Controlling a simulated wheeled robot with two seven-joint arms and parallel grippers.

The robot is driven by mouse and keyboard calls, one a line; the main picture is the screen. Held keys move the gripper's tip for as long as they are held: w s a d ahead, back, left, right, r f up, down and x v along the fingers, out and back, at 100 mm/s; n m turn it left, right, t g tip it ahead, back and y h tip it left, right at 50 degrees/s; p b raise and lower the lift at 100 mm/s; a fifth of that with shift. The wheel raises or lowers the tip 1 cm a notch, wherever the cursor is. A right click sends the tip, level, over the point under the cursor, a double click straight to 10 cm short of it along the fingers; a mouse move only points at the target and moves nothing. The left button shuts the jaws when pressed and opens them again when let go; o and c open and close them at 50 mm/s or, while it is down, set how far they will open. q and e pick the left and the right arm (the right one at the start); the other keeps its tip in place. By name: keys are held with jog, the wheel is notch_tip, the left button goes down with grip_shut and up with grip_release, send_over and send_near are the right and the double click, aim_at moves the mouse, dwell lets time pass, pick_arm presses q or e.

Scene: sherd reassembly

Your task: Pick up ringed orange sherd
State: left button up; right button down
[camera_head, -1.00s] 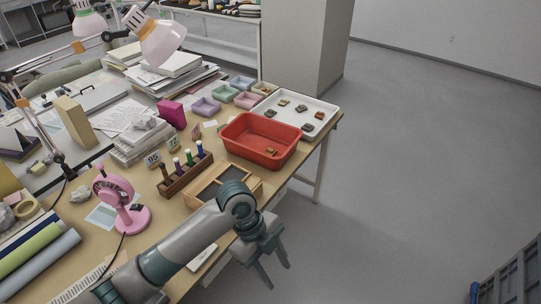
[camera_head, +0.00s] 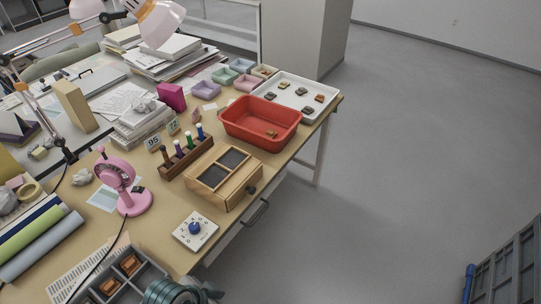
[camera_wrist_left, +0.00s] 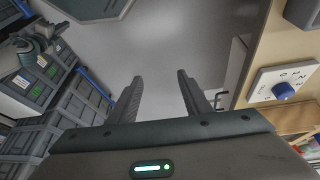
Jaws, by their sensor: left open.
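My left gripper (camera_wrist_left: 160,76) is open and empty in the left wrist view, with bare floor between its fingers. In the head view only part of my left arm shows at the bottom edge, beside a grey divided tray (camera_head: 143,274). Two orange-brown sherds lie in that tray, one in a farther compartment (camera_head: 130,263) and one nearer (camera_head: 109,287). Another small sherd (camera_head: 271,133) lies in the red bin (camera_head: 240,132), and several lie on the white tray (camera_head: 277,84). Ring markings are too small to make out on any of them. My right gripper is not seen.
A wooden box with dark panels (camera_head: 247,191) stands at the table's right edge. A white dial plate with a blue knob (camera_head: 194,228) lies nearer; it also shows in the left wrist view (camera_wrist_left: 284,90). A pink fan (camera_head: 127,187) stands left.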

pick_arm(q)
jog(key=s+a+f+n+y, duration=0.3)
jog(key=s+a+f+n, duration=0.25)
jog(key=a, duration=0.35)
jog(key=s+a+f+g+b, duration=0.1)
jog(key=s+f, duration=0.1)
jog(key=f, duration=1)
jog(key=s+a+f+b, duration=0.1)
jog(key=s+f, duration=0.1)
jog(key=f, duration=1.1)
jog(key=s+a+f+g+b, duration=0.1)
jog(key=s+a+f, duration=0.2)
jog(key=s+f, duration=1.4)
jog(key=shift+s+f+y, duration=0.3)
jog(key=shift+s+f, duration=0.1)
jog(key=shift+f, duration=0.35)
jog(key=shift+a, duration=0.1)
jog(key=c, duration=0.3)
